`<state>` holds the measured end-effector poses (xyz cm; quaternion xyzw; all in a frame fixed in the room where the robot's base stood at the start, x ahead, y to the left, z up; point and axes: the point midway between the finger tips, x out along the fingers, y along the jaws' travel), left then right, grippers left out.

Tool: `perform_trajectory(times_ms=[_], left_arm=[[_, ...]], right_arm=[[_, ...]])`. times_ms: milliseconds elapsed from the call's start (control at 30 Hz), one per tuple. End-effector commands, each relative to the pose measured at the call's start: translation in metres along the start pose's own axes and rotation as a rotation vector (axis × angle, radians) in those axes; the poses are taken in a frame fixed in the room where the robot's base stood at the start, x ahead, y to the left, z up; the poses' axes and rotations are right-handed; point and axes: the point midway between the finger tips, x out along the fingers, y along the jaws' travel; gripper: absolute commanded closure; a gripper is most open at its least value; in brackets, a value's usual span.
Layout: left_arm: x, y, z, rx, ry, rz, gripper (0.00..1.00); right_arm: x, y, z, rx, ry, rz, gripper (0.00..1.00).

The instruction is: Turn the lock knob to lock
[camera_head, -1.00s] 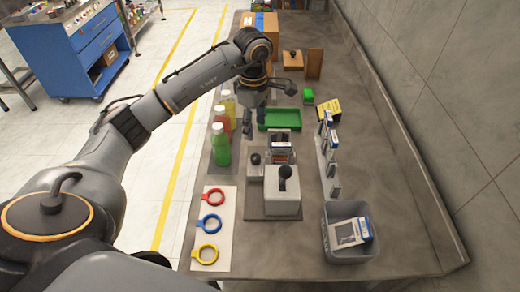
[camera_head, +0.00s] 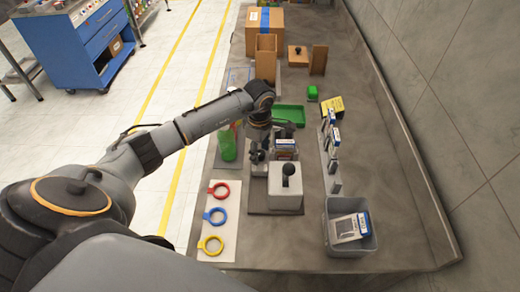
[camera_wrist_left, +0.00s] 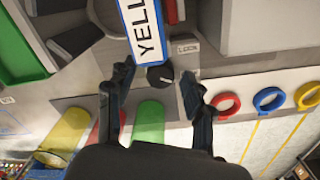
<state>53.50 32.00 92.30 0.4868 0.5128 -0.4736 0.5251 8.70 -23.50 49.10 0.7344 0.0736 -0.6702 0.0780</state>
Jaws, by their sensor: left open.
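The lock knob is a small dark round knob with a pale mark, seen in the left wrist view (camera_wrist_left: 160,77), beside a small label reading LOCK (camera_wrist_left: 187,47). In the head view its small grey block (camera_head: 258,171) stands left of a larger grey block with a black ball-topped lever (camera_head: 287,190). My left gripper (camera_head: 257,154) points down over the knob and partly hides it. In the wrist view the left gripper (camera_wrist_left: 157,75) is open, with one fingertip on each side of the knob and visible gaps. I cannot tell the fingertips' exact height. My right gripper is out of view.
A blue-white box labelled YELL (camera_wrist_left: 145,25) stands close beside the knob. Red, blue and yellow rings (camera_head: 215,216) lie on a white sheet. A grey bin (camera_head: 350,250) sits at the right.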

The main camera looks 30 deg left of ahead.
Motion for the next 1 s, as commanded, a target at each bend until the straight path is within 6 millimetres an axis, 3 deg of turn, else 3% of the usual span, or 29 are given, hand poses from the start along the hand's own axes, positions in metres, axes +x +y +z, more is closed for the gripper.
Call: perform_trajectory(times_ms=[67,300,667,1000], left_arm=[[0.0,0.0,0.0,0.0,0.0,0.0,0.52],[-0.001,0.0,0.0,0.0,0.0,0.0,1.0],[0.0,0.0,-0.001,-0.047,0.003,0.001,1.0],[0.002,0.0,-0.001,-0.28,0.01,0.001,1.0]], right_arm=[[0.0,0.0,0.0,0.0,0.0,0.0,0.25],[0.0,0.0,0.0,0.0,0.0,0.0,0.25],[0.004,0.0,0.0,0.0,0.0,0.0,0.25],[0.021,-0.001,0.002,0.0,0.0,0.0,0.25]])
